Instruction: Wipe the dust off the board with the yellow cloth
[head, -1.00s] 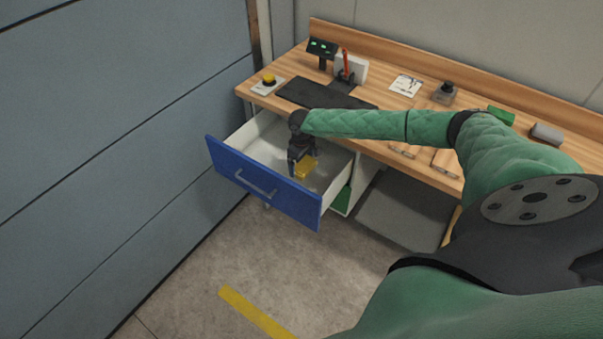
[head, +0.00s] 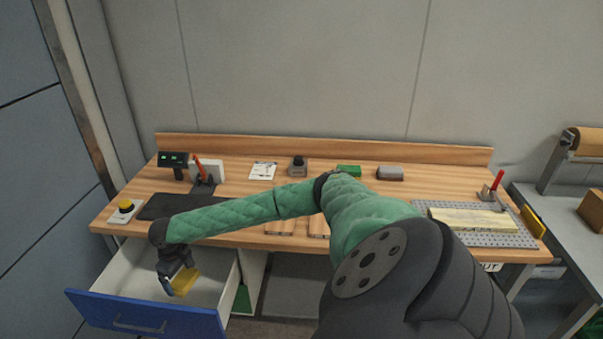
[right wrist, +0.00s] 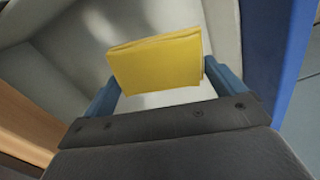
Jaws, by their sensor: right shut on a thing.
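My right gripper (head: 177,279) is shut on the folded yellow cloth (head: 187,281) and points down into the open drawer. In the right wrist view the cloth (right wrist: 157,62) spans between the two fingers (right wrist: 160,92), with the pale drawer interior behind it. A pale wooden board (head: 468,219) lies on a grey perforated plate (head: 520,239) at the right end of the workbench; I cannot make out dust on it from here. My left gripper is out of view.
The blue-fronted drawer (head: 150,317) stands open at the bench's left. On the bench (head: 385,210) are a dark mat (head: 165,206), a yellow button box (head: 125,209), a green block (head: 348,170) and a grey block (head: 390,173). A side table (head: 560,215) stands at the right.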

